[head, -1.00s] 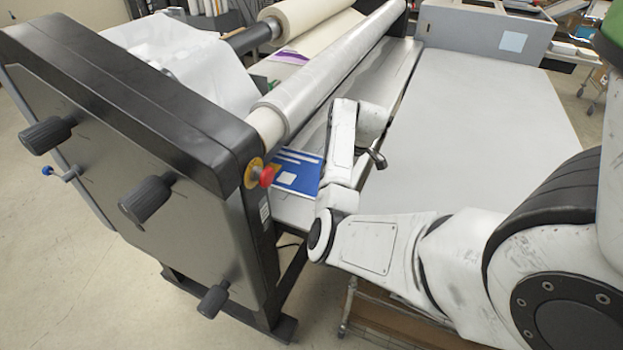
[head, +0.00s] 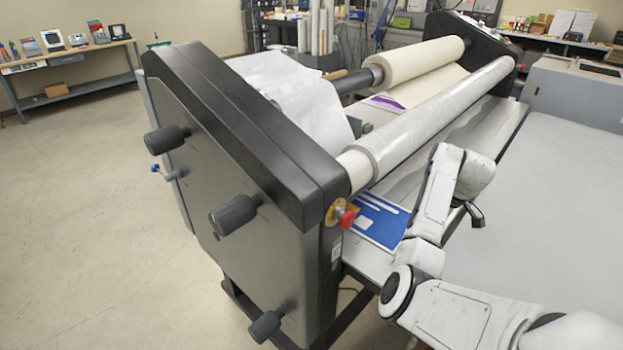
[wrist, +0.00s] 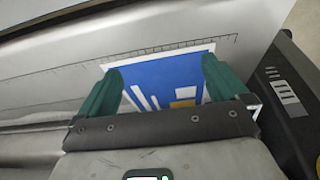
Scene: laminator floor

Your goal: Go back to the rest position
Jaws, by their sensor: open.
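My gripper (wrist: 160,65) shows in the wrist view with its two green fingers wide apart and nothing gripped. A blue printed sheet (wrist: 165,78) with white and yellow blocks lies flat beyond and between the fingers. Whether the fingers touch the surface cannot be told. In the head view the same blue sheet (head: 376,222) lies on the laminator's feed table, beside the red stop button (head: 347,219). My white arm reaches in from the lower right, bent over the feed table. The fingers cannot be made out in the head view.
The laminator's black side housing (head: 240,130) with its knobs stands close in front. A silver roller (head: 430,120) runs above the feed table. A grey flat table (head: 560,200) is at right. Open floor (head: 80,220) lies at left, before a bench (head: 75,70).

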